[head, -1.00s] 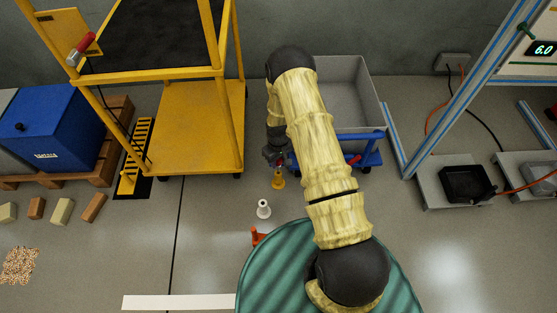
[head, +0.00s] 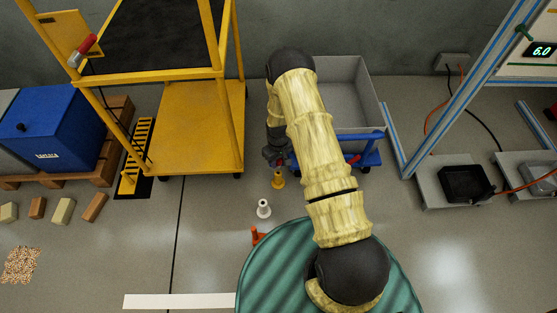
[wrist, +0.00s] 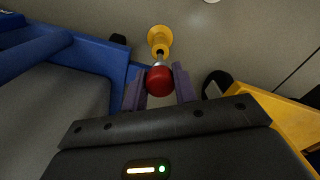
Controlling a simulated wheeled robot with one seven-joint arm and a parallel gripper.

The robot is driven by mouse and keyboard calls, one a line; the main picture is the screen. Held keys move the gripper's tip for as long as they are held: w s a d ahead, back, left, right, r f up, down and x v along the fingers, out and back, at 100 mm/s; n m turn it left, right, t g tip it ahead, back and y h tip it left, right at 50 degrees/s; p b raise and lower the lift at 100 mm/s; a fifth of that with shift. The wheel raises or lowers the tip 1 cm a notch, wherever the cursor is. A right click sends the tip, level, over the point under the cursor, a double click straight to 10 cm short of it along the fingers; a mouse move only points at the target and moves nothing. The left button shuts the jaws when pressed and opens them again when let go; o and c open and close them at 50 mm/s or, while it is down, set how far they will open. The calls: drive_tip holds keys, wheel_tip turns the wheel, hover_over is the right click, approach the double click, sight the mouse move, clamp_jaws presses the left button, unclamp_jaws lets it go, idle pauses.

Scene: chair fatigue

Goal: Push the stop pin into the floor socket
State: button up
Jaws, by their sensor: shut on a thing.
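My gripper (wrist: 159,87) is shut on the stop pin, with the pin's round red knob (wrist: 160,80) between its two purple-grey fingers. A short silvery piece of the pin shows beyond the knob, pointing at a yellow flanged fitting (wrist: 158,38) with a dark opening, which looks like the floor socket. I cannot tell whether the pin's tip is inside the opening or just above it. In the head view the yellow fitting (head: 278,180) stands on the floor just below my gripper (head: 277,160). My arm and gripper hide most of the pin there.
A white fitting (head: 263,209) and an orange one (head: 257,235) stand nearer to me. A yellow cart (head: 185,125) is close on the left. A blue-framed cart with a grey bin (head: 352,85) is close on the right. Bricks (head: 62,210) lie at the far left.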

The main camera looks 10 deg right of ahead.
sight(279, 167)
drive_tip(key=shift+f+b, duration=1.6)
drive_tip(key=shift+f, duration=1.1)
drive_tip(key=o, duration=1)
drive_tip(key=shift+d, duration=0.1)
drive_tip(key=shift+w+r, duration=0.1)
drive_tip(key=shift+r, duration=0.25)
drive_tip(key=r+p, duration=0.4)
drive_tip(key=r, duration=0.4)
drive_tip(key=r+p, duration=0.4)
drive_tip(key=r, duration=0.4)
drive_tip(key=shift+a+r, duration=0.2)
drive_tip(key=shift+r, duration=0.15)
